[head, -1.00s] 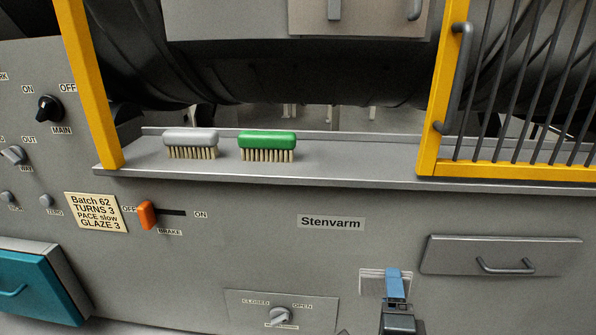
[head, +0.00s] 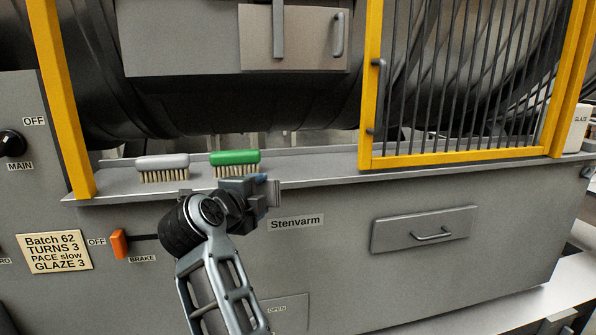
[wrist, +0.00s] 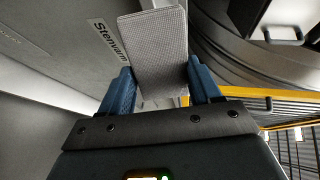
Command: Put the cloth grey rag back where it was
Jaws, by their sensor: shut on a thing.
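The grey cloth rag (wrist: 155,48) is a flat, finely woven piece between the two blue fingers of my gripper (wrist: 161,88) in the wrist view. My gripper is shut on it, and the rag sticks out beyond the fingertips. In the head view my gripper (head: 264,185) is in front of the ledge, just right of and below the green brush.
A grey brush (head: 163,162) and a green brush (head: 235,158) stand on the ledge (head: 320,170). A yellow barred gate (head: 465,157) closes off the right side. A drawer (head: 423,229) with a handle is below. The ledge between green brush and gate looks clear.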

